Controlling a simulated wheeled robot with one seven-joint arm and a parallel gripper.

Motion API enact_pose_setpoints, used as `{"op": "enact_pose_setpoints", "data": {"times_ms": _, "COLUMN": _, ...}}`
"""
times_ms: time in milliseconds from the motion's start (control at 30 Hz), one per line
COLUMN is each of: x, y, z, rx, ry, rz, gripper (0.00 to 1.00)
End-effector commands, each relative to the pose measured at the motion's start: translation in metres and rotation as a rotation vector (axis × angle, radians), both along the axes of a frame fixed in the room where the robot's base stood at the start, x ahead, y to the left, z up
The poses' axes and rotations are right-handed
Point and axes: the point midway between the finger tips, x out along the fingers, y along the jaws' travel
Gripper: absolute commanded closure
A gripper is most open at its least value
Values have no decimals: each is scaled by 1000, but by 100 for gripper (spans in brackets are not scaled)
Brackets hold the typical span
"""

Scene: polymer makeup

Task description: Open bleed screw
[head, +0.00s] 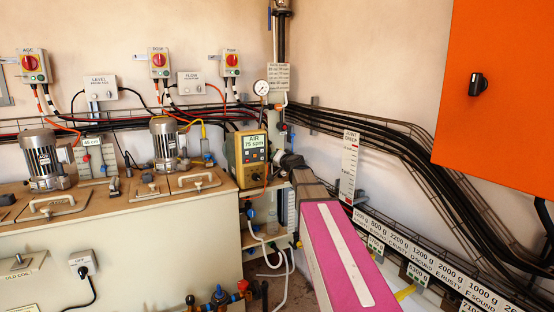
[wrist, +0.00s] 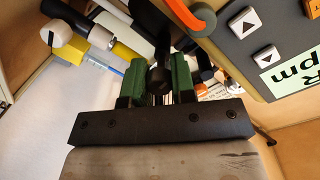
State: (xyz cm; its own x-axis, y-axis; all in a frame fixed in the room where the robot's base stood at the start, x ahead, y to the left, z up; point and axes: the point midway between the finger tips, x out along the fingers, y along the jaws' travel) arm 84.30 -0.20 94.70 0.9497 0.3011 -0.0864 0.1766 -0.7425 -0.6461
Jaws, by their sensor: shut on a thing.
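In the wrist view my gripper (wrist: 157,82) has two green finger pads closed on a dark, round-ended black part (wrist: 158,72), which looks like the bleed screw. Its far end is hard to make out against the dark parts behind. In the head view my pink arm link (head: 345,255) reaches from the lower right toward the pump, and my gripper (head: 288,160) is beside the pump's right side. The yellow-beige dosing pump (head: 233,150) has a green display reading "AIR 75 spm". The pump's keypad face also shows at the wrist view's upper right (wrist: 240,40). The bleed screw cannot be made out in the head view.
A pressure gauge (head: 261,87) and pipework stand just behind the pump. Two motors (head: 42,160) (head: 163,140) sit on the tank top at left. An orange cabinet (head: 500,90) hangs at right. An orange tube (wrist: 190,18) and white and yellow fittings (wrist: 100,38) crowd the fingers.

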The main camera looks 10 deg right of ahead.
Motion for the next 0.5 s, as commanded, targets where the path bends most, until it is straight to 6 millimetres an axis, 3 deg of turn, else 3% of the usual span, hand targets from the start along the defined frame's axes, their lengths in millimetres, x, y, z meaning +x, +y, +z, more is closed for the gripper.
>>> {"op": "enact_pose_setpoints", "data": {"times_ms": 500, "x": -1, "y": 0, "z": -2, "rx": -464, "ry": -149, "rz": 1, "gripper": 100}}
